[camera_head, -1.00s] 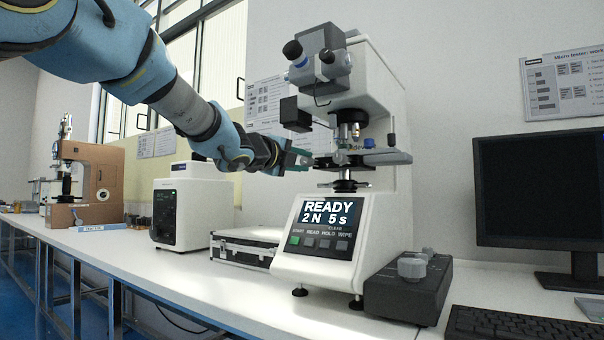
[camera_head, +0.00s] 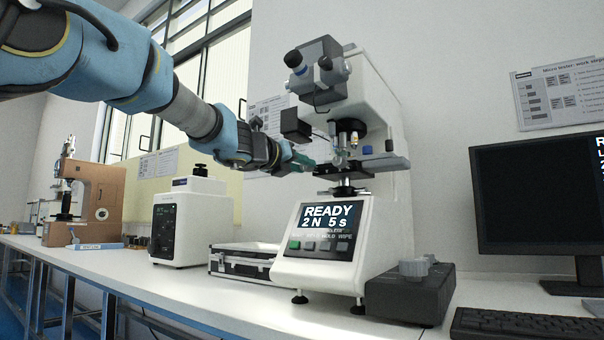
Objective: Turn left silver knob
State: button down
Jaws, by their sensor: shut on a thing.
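The white hardness tester (camera_head: 355,75) stands on the bench, its screen reading "READY 2N 5s". My gripper (camera_head: 312,164) reaches in from the left, at the left side of the tester's stage (camera_head: 375,164), below the lens turret. Its greenish fingertips are closed on the left silver knob there. The knob is small and mostly hidden by the fingers, so its angle cannot be told. A silver metal part (camera_head: 340,158) shows just right of the fingertips.
A dark control box (camera_head: 408,296) with grey knobs sits right of the tester. A monitor (camera_head: 530,200) and keyboard (camera_head: 520,326) are at the right.

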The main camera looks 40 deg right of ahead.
jog(key=m+b, duration=0.2)
jog(key=m, duration=0.2)
jog(key=shift+f+m, duration=0.15)
jog(key=shift+m, duration=0.15)
jog(key=shift+m+b, duration=0.9)
jog(key=shift+m, duration=1.1)
jog(key=c, duration=0.6)
grip_release()
jog(key=b+v, duration=0.1)
jog(key=v, duration=0.9)
jog(key=shift+s+a, duration=0.1)
jog(key=shift+a, duration=0.25)
